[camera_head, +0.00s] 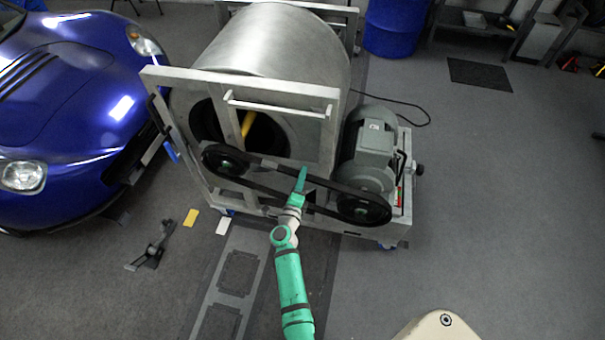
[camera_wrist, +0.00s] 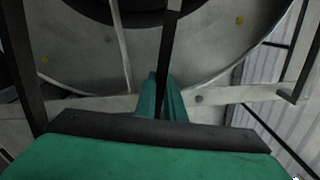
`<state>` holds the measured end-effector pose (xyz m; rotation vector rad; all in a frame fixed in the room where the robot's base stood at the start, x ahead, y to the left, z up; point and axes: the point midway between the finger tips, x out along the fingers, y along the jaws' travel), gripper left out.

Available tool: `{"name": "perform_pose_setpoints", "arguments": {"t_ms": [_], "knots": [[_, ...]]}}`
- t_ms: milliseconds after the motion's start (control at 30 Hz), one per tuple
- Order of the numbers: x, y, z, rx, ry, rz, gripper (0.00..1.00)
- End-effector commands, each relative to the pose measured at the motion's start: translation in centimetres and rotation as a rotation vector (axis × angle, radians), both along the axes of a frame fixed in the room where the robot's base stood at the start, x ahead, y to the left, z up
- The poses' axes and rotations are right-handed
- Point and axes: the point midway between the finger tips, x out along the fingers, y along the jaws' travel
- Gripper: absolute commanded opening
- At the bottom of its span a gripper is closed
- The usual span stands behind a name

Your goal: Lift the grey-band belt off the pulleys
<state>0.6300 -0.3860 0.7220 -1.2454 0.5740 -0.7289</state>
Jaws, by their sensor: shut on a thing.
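The dark belt (camera_head: 330,183) runs around the left pulley (camera_head: 225,161) and the right pulley (camera_head: 362,208) on the front of the dynamometer. A greyish patch shows on its upper run, left of my gripper. My gripper (camera_head: 302,177) is at the upper run, between the two pulleys, and is shut on the belt. In the wrist view my green fingers (camera_wrist: 162,92) are close together, with the dark belt strip (camera_wrist: 171,45) running up from between them. The fingers hide the gripped part of the belt.
The metal drum (camera_head: 270,45) and its frame (camera_head: 285,88) stand behind the belt. A grey motor (camera_head: 372,150) stands at the right. A blue car (camera_head: 65,110) is close on the left. The floor at the right is mostly clear.

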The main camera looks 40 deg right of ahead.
Motion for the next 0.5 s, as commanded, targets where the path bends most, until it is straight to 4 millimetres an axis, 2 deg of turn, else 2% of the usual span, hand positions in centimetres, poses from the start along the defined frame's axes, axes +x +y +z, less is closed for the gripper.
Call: {"name": "perform_pose_setpoints", "arguments": {"t_ms": [500], "knots": [[-0.29,0.35,0.09,-0.001,-0.001,0.000,0.00]]}}
